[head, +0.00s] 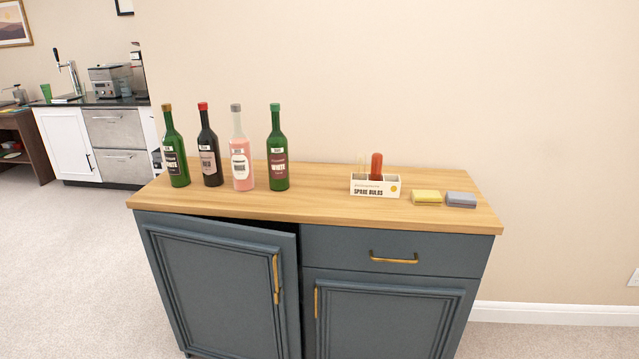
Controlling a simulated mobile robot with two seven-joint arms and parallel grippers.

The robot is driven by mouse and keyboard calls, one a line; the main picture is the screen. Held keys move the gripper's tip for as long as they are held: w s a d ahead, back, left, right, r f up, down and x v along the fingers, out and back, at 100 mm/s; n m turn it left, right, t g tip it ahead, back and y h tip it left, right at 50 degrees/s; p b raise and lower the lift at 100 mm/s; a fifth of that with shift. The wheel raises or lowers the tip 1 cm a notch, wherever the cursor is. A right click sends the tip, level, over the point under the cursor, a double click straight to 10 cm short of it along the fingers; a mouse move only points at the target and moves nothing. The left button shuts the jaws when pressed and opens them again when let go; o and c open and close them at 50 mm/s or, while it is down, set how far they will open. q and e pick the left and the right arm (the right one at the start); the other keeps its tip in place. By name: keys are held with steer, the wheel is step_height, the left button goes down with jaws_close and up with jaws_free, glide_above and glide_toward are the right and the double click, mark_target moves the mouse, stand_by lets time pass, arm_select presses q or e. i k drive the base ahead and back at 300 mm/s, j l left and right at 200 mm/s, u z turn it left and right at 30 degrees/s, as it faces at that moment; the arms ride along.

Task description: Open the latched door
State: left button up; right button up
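A blue-grey cabinet (311,237) with a wooden top stands in front of me. Its left door (215,290) is slightly ajar; a dark gap shows along its top and right edges. A vertical brass handle (276,279) sits near that door's right edge. The right door (385,322) looks closed and has a brass handle (316,302) at its left edge. I cannot make out a separate latch on either door. The lower parts of the doors are cut off by the frame. Neither of my grippers is in view.
Several bottles (240,160) stand at the top's left. A white box (375,188) and two sponges, yellow (426,197) and grey (461,199), sit at its right. A closed drawer (395,252) is above the right door. Carpet (70,270) is clear at left.

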mark_target(217, 282)
steer(key=i+j, duration=0.1)
steer(key=i, duration=0.35)
steer(key=i+j, duration=0.1)
steer(key=i, duration=0.35)
